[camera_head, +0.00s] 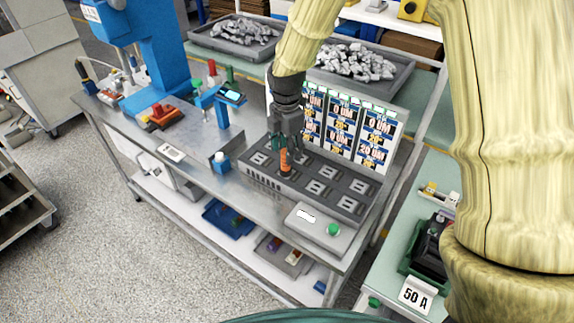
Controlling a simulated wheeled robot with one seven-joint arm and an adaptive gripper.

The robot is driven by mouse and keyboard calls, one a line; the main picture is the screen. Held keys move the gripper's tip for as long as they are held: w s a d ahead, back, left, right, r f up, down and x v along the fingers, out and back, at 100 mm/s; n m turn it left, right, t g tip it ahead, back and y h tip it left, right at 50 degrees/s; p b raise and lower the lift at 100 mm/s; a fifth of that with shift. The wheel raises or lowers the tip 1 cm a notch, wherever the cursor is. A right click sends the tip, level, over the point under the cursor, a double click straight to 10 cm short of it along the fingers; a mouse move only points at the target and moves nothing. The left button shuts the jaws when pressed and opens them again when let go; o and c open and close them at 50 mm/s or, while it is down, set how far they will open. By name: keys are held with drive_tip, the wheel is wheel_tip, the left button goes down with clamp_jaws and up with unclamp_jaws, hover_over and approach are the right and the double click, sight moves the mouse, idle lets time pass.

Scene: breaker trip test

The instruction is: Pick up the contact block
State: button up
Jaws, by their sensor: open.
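My gripper (287,140) is at the end of my arm, pointing down over a dark grey test fixture (313,183) on the metal bench. The fixture has several recessed slots on its top. A small orange block (285,161), which may be the contact block, stands upright at one of the slots, directly under and between the gripper's fingers. The fingers are apart and reach down to about its top. I cannot tell whether they touch it. The lower end of the orange block meets the fixture's top face.
A display panel (343,127) stands right behind the fixture. A grey box with a green button (333,229) is in front. A blue press (160,50) stands at the left. Trays of metal parts (358,64) lie behind. A green side table (385,258) with a "50 A" sign (415,296) is at right.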

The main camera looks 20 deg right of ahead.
sight(285, 151)
drive_tip(key=w+f, duration=0.1)
drive_tip(key=w+f+p, duration=0.1)
drive_tip(key=f, duration=0.1)
drive_tip(key=shift+s+f+p, duration=0.45)
drive_tip(key=shift+f, duration=0.3)
drive_tip(key=shift+s+f, duration=0.35)
drive_tip(key=shift+s, duration=0.25)
drive_tip(key=shift+w+f, duration=0.6)
drive_tip(key=shift+f, duration=0.1)
drive_tip(key=shift+s+r, duration=0.25)
drive_tip(key=shift+c, duration=1.1)
drive_tip(key=shift+s, duration=0.1)
drive_tip(key=c, duration=0.4)
clamp_jaws()
